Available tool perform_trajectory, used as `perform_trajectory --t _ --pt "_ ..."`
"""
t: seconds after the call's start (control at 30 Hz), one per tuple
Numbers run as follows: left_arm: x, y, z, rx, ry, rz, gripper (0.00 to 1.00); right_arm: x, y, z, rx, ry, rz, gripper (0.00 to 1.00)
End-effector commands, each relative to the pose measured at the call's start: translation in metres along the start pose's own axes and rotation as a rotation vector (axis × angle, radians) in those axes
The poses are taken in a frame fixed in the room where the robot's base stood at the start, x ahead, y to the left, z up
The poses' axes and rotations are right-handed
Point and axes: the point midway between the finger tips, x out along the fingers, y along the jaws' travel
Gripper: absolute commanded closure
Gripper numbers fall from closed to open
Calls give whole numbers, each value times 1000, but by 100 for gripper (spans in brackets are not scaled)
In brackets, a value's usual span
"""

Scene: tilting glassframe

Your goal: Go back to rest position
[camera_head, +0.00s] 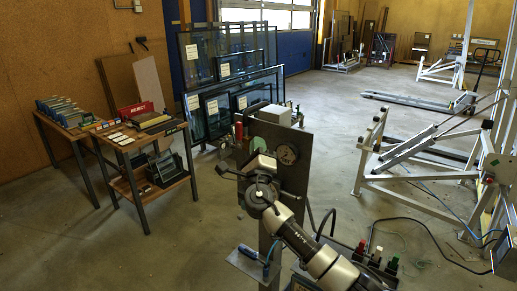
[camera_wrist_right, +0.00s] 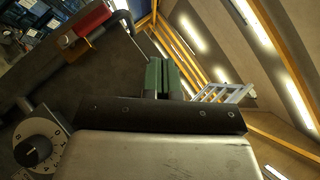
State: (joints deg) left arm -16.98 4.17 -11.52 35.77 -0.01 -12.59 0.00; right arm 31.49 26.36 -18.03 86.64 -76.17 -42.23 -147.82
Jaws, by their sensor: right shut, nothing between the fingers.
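My right arm comes in from the lower right in the head view. Its gripper (camera_head: 259,146) points away from the camera, in front of a dark upright plate with a round dial (camera_head: 287,153). In the right wrist view the two green fingertips (camera_wrist_right: 161,76) are side by side and shut, with nothing held. I cannot tell the exact gap between gripper and plate. My left gripper is not in view.
A wooden table (camera_head: 130,133) with a red sign stands left. Framed glass panes (camera_head: 222,95) stand behind the plate. A white metal frame (camera_head: 415,170) is at right, a pallet jack (camera_head: 420,102) further back. Red and green knobs (camera_head: 375,256) are at the front. Open floor lies left.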

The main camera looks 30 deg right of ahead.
Motion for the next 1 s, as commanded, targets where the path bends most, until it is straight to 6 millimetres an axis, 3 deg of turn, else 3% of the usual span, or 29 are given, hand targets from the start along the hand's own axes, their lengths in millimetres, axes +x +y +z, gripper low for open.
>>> perform_trajectory --t 0.33,0.47,0.57,0.67,0.8,0.87,1.0 --pt "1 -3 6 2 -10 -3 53 -11 -5 1 -1 1 1 100" --pt "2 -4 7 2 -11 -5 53 -18 13 -9 52 20 47 100" --pt "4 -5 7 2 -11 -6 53 -36 52 -32 183 77 146 100" --pt "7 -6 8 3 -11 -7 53 -69 107 -66 385 186 275 100" --pt "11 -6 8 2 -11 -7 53 -132 180 -118 694 408 419 100" --pt "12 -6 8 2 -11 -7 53 -164 206 -138 823 519 458 100" --pt "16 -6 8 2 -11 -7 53 -247 258 -185 1110 811 489 100"
